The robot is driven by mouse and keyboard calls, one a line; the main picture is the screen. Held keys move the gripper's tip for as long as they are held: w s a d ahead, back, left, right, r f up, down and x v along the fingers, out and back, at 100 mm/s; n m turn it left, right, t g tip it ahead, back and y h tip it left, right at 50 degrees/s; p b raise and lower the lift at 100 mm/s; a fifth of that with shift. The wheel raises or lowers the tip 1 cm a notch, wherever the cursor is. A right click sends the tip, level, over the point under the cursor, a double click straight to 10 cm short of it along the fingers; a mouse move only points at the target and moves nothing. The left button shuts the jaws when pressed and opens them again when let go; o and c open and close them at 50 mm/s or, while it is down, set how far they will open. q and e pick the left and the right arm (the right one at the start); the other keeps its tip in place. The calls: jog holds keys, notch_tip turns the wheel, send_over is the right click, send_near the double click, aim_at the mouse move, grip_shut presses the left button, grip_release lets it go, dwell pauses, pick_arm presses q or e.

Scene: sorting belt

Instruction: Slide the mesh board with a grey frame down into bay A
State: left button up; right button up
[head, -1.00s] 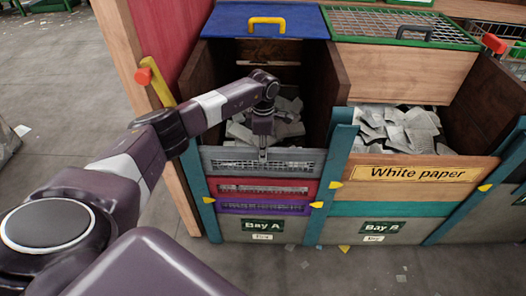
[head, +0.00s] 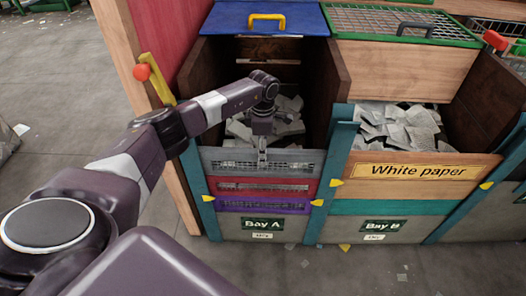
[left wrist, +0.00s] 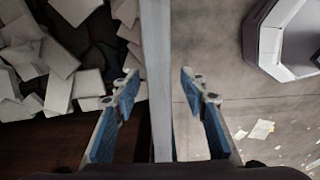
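The mesh board with a grey frame (head: 225,156) stands in the front of bay A, between the teal posts. It sits directly above a red-framed board (head: 225,188), with no clear gap between them. My left gripper (head: 262,155) is over the middle of its top edge. In the left wrist view, the open fingers (left wrist: 160,95) stand on either side of the board's grey top edge (left wrist: 157,60), with a gap visible on both sides. My right gripper is not in view.
A purple-framed board (head: 232,204) is below the red one, above the Bay A sign (head: 262,225). Paper scraps (head: 285,118) lie in the bay behind the boards. A teal post (head: 331,165) separates it from bay B, which has a White paper board (head: 415,172).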

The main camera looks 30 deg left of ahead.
pick_arm(q)
notch_tip(320, 180, up, 8)
jog(key=shift+r, duration=0.1)
dwell(0.4)
notch_tip(320, 180, down, 7)
jog(key=shift+f+p, duration=0.15)
jog(key=shift+p, duration=0.25)
jog(key=shift+r, duration=0.3)
